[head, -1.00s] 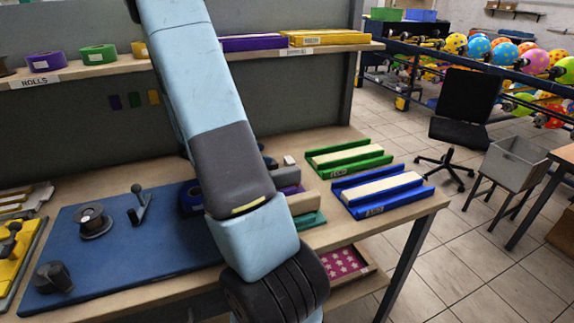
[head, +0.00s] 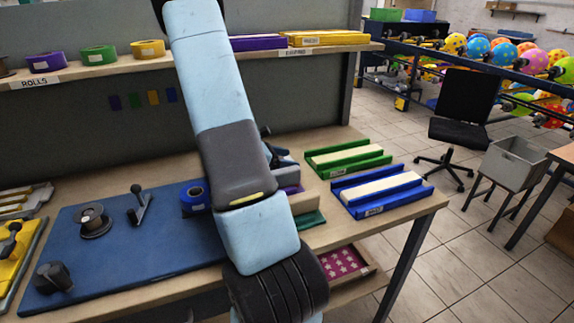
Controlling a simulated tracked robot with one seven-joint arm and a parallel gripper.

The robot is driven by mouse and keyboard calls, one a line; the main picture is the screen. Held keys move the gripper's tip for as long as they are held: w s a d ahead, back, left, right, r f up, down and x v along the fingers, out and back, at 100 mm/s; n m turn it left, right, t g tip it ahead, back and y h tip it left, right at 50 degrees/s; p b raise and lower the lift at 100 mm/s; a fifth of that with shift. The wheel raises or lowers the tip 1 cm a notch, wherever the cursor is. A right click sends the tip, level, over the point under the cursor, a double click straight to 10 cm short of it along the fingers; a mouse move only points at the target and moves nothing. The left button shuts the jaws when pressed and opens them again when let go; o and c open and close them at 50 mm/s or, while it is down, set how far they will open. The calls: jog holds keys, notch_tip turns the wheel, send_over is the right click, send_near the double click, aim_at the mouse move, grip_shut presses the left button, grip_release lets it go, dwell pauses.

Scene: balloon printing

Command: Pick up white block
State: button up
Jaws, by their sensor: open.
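No separate small white block shows clearly in the head view now; the bench area behind my arm is partly hidden. A long cream-white strip (head: 347,154) lies in the green tray (head: 376,161), and another cream-white strip (head: 382,187) lies in the blue tray (head: 393,202). My arm hangs across the middle of the view, left of these trays. My gripper cannot be made out; the arm seems to hide it.
The blue mat (head: 140,270) holds a black spool (head: 93,221), a lever (head: 139,205) and a blue tape roll (head: 194,197). A shelf (head: 110,67) with rolls runs above. A black chair (head: 463,118) and grey bin (head: 514,163) stand beyond the bench's right edge.

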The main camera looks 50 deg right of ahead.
jog(key=shift+s+a+f, duration=0.15)
jog(key=shift+a+f, duration=0.05)
jog(key=shift+f, duration=0.15)
jog(key=shift+a, duration=0.1)
jog(key=c, duration=1.1)
jog(key=shift+o, duration=0.2)
